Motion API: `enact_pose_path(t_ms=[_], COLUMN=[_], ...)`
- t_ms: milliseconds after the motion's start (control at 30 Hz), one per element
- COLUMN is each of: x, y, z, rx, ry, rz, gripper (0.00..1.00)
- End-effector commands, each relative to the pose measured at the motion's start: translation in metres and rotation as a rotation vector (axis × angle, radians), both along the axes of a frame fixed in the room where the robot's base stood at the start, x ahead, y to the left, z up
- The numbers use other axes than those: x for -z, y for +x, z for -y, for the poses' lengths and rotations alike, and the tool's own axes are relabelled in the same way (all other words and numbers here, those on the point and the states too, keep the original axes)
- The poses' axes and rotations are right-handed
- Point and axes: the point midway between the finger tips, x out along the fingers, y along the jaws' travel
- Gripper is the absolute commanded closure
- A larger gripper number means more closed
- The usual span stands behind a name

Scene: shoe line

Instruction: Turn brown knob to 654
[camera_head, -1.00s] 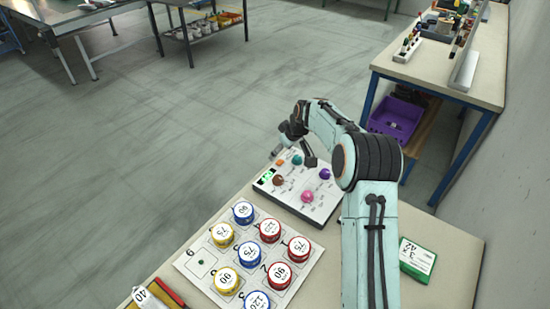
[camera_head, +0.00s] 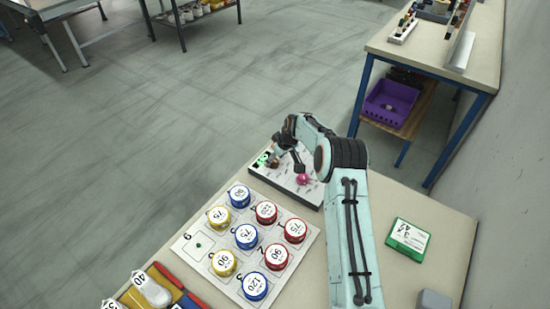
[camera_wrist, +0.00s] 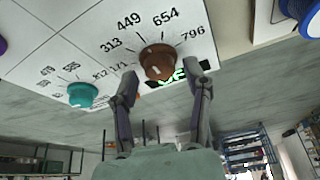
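The brown knob (camera_wrist: 158,62) sits on a white panel, ringed by the printed values 171, 313, 449, 654 and 796. 654 (camera_wrist: 166,16) is printed just above it in the wrist view. I cannot tell which value its pointer faces. My gripper (camera_wrist: 164,76) is open, with one finger on each side of the knob's lower part; contact is not clear. A green display (camera_wrist: 172,76) is partly hidden below the knob. In the head view my gripper (camera_head: 285,157) is over the far left of the panel (camera_head: 306,192), hiding much of it.
A teal knob (camera_wrist: 82,94) is beside the brown one, and a pink knob (camera_head: 303,179) stands on the panel. A board of coloured round tins (camera_head: 190,247) lies nearer.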

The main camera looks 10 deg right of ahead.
Motion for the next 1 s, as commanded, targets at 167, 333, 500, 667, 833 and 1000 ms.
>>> enact_pose_path(t_ms=[167, 333, 500, 667, 833, 1000], x=[-0.0001, 0.0000, 0.0002, 0.0006, 0.0002, 0.0007], y=[-0.0001, -0.0002, -0.0008, -0.0012, -0.0014, -0.0019], z=[-0.0001, -0.0001, -0.0003, -0.0014, -0.0026, -0.0035], rx=[0.000, 0.003, 0.035, 0.114, 0.239, 0.378], ry=[0.000, 0.000, -0.001, 0.000, -0.001, 0.000], rz=[0.000, 0.000, -0.002, -0.002, -0.001, -0.002], gripper=[1.00, 1.00, 1.00, 1.00, 1.00, 1.00])
